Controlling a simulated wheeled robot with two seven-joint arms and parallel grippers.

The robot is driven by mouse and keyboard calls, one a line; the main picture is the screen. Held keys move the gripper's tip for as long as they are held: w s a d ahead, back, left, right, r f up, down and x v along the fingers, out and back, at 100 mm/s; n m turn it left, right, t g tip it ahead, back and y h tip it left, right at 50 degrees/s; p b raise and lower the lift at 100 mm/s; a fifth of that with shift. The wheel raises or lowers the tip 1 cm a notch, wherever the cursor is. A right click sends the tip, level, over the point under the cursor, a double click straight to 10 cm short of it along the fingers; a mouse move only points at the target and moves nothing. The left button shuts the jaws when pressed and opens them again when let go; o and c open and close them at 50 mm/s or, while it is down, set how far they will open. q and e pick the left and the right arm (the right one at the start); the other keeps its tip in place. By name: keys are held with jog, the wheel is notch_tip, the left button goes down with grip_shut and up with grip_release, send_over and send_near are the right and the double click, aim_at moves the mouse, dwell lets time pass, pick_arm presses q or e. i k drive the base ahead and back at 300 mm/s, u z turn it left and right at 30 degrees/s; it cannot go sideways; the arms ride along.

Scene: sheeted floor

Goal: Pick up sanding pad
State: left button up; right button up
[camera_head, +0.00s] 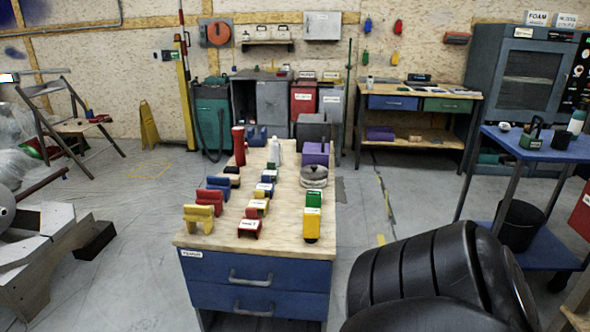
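A wooden-topped bench (273,240) with blue drawers stands ahead of me in the camera_head view. On its left side are handled blocks that look like sanding pads: a yellow one (198,219) at the near left, a red one (209,201) behind it and a blue one (218,187) farther back. Smaller labelled blocks stand in a middle row, with a red one (249,228) nearest. I cannot tell for certain which is the sanding pad. Neither of my grippers is in view.
A yellow and green box (312,223) and a grey round tool (314,176) stand on the bench's right side. A large black ribbed shape fills the lower right. A blue cart (540,146) stands at right.

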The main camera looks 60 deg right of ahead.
aim_at(229, 170)
jog(key=z, duration=0.4)
jog(key=i, duration=3.7)
jog(key=z, duration=1.7)
jog(key=i, duration=1)
jog(key=z, duration=0.05)
